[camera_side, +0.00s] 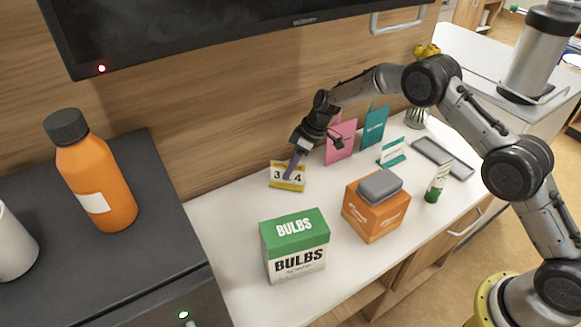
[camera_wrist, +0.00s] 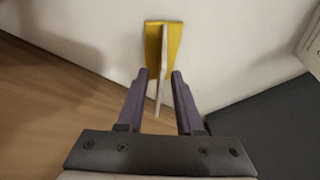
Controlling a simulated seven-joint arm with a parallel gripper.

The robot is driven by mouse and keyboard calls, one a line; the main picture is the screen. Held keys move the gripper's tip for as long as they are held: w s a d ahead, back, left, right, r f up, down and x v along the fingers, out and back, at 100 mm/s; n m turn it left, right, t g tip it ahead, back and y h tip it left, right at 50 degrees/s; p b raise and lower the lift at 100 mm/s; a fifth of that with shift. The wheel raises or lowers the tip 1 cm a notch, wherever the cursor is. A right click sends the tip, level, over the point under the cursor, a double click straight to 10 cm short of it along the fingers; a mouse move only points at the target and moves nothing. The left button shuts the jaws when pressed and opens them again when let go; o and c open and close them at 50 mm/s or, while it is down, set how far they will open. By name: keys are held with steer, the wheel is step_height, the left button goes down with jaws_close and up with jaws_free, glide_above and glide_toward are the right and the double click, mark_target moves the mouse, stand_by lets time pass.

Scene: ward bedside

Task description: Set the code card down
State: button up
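The code card (camera_side: 287,177) is a small yellow and white card with dark digits. In the side view it appears to stand on the white top near the wooden wall, partly hidden by my fingers. My gripper (camera_side: 294,168) points down at it. In the wrist view the card (camera_wrist: 173,42) shows nearly edge-on, with yellow at its far end and a pale thin edge running between the fingers. My gripper (camera_wrist: 160,74) is open there, with a visible gap between each finger and the card.
A green and white bulbs box (camera_side: 295,247) stands in front of the card. An orange box (camera_side: 374,213) with a grey item (camera_side: 379,186) on top is to the right. Pink (camera_side: 340,143) and teal (camera_side: 375,127) cards stand behind. A dark cabinet (camera_side: 160,262) is at left.

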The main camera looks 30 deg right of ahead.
steer(key=shift+r, duration=0.3)
steer(key=v, duration=0.7)
steer(key=shift+s+d+r, duration=0.1)
steer(key=shift+r, duration=0.05)
